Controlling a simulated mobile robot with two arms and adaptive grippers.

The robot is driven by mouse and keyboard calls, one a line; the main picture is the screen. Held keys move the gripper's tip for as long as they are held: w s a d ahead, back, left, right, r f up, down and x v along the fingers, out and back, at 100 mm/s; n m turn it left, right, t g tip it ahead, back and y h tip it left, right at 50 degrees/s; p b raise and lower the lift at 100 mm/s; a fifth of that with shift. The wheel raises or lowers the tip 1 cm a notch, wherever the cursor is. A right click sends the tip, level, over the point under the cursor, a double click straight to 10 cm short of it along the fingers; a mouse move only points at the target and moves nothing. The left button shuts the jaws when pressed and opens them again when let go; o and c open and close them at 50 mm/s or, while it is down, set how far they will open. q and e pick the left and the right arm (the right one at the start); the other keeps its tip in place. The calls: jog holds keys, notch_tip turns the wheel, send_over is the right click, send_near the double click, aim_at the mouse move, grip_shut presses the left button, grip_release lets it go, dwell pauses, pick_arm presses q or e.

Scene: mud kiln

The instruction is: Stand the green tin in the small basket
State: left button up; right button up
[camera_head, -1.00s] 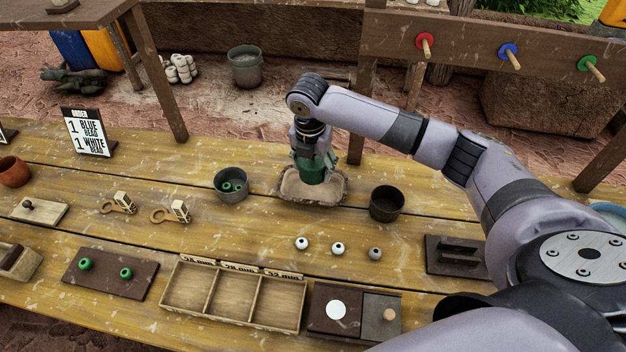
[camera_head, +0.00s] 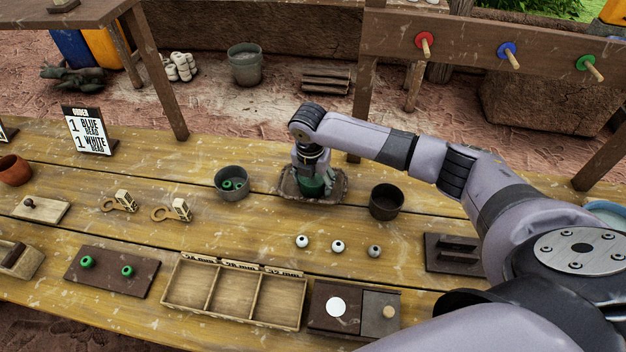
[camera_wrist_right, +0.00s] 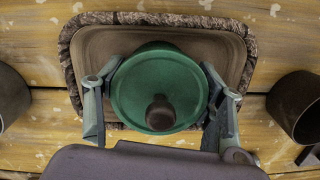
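The green tin (camera_head: 311,186) is upright, low in the small basket (camera_head: 288,189), a shallow tray-like one on the table. In the right wrist view the round green lid of the tin (camera_wrist_right: 135,88) with its dark knob shows inside the rim of the basket (camera_wrist_right: 75,62). My right gripper (camera_head: 313,178) is above the basket, its fingers (camera_wrist_right: 160,105) on both sides of the tin and against it. Whether the tin's bottom touches the basket floor is hidden. My left gripper is not in view.
A dark empty pot (camera_head: 387,203) stands right of the basket and a grey pot with green rings (camera_head: 231,184) left of it. Three small beads (camera_head: 338,247) lie in front. A wooden divided tray (camera_head: 234,293) is nearer the front edge.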

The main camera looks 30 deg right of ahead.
jog(key=o, duration=0.4)
jog(key=shift+r, duration=0.15)
jog(key=r, duration=0.8)
jog(key=s+a+r, duration=0.1)
jog(key=r, duration=0.3)
jog(key=shift+b, duration=0.4)
